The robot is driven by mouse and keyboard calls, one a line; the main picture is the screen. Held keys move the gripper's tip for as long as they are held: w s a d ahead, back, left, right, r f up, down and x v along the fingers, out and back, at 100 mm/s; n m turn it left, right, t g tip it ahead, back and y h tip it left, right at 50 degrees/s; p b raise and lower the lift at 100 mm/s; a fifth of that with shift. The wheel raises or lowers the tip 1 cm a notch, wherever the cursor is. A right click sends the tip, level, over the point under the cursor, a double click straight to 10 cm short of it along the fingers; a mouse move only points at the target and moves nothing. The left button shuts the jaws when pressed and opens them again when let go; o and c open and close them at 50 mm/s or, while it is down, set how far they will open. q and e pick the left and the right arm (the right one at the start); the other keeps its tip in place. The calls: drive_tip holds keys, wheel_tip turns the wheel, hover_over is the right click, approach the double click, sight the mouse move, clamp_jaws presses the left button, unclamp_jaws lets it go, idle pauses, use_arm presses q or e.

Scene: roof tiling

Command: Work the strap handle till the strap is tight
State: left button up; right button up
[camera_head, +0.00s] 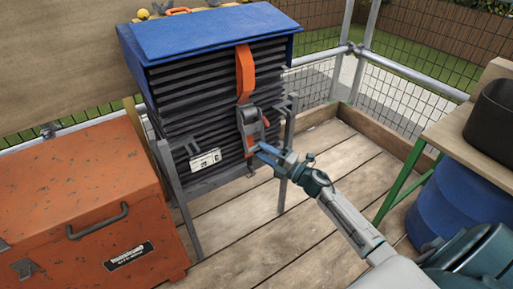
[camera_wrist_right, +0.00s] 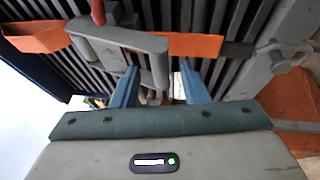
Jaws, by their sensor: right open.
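A grey ratchet buckle with its handle (camera_head: 250,119) hangs on the orange strap (camera_head: 245,72), on the front of a stack of dark ribbed tiles (camera_head: 195,105). My right gripper (camera_head: 258,152) is at the lower end of the buckle. In the right wrist view its two blue fingers (camera_wrist_right: 158,88) are apart, and one grey side of the handle (camera_wrist_right: 160,68) shows between them. I cannot tell whether the fingers touch it. The orange strap runs behind the handle in that view. My left gripper is out of view.
A blue cover (camera_head: 210,30) lies on the stack, which stands in a grey-legged rack (camera_head: 174,195). A white label (camera_head: 205,160) is on its front. An orange chest (camera_head: 85,200) stands left; a blue barrel (camera_head: 445,195) is right. The plank floor (camera_head: 300,225) between is clear.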

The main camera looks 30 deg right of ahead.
sight(257, 147)
drive_tip(key=shift+x, duration=1.8)
clamp_jaws()
